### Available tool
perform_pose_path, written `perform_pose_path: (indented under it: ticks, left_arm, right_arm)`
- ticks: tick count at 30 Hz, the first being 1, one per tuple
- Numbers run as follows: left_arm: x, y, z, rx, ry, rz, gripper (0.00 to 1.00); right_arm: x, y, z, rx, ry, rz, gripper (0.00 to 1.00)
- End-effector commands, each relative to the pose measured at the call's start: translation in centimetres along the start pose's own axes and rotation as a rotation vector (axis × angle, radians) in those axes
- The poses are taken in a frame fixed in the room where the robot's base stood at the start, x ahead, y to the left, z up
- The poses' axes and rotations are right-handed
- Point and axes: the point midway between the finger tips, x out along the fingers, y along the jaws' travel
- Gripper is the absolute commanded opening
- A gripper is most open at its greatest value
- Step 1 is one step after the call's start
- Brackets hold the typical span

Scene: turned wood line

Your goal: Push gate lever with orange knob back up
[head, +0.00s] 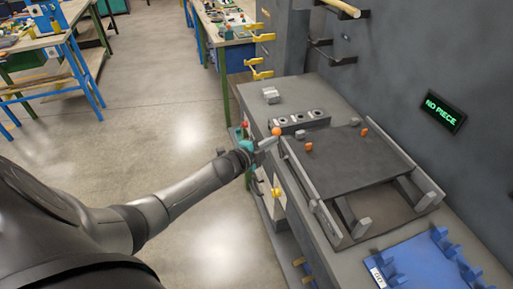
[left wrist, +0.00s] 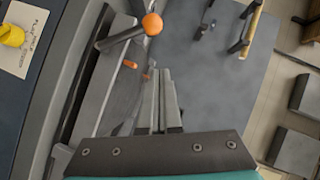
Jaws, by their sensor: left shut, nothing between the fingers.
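The gate lever's orange knob (head: 276,131) shows at the bench's left edge in the head view. In the left wrist view the orange knob (left wrist: 152,24) sits at the end of a short dark lever arm (left wrist: 120,38), near the top of the picture. My left gripper (head: 267,143) is shut and empty, close to the knob in the head view. In the left wrist view its closed fingers (left wrist: 160,90) point toward the knob, with a gap in the picture between them. I cannot tell whether they touch the lever. My right gripper is not in view.
A grey machine with a dark sloping plate (head: 345,160) and small orange parts stands on the bench. A wall display (head: 444,112) reads "NO PIECE". A blue rack (head: 425,262) lies at lower right. A yellow knob (left wrist: 12,35) shows in the wrist view.

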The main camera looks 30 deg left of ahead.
Motion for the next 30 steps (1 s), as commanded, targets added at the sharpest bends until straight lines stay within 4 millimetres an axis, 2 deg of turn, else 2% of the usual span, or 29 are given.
perform_pose_path:
  ticks: [3, 9, 15, 21, 30]
  left_arm:
    - [-1.9, -0.2, 0.1, 0.001, -0.003, 0.001, 0.0]
    - [-4.6, -0.2, 0.1, 0.0, -0.001, 0.0, 0.0]
    - [-6.7, -0.4, 0.1, 0.0, -0.001, -0.001, 0.0]
    - [-7.5, -0.4, 0.1, 0.0, -0.001, -0.001, 0.0]
    - [-7.6, -0.5, 0.1, 0.0, -0.001, -0.002, 0.0]
  right_arm:
    - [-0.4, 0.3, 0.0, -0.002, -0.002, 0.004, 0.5]
    - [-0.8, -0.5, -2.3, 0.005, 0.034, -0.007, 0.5]
    - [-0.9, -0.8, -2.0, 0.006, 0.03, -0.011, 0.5]
    - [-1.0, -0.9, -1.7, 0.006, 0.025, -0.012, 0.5]
    - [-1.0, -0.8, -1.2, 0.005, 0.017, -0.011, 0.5]
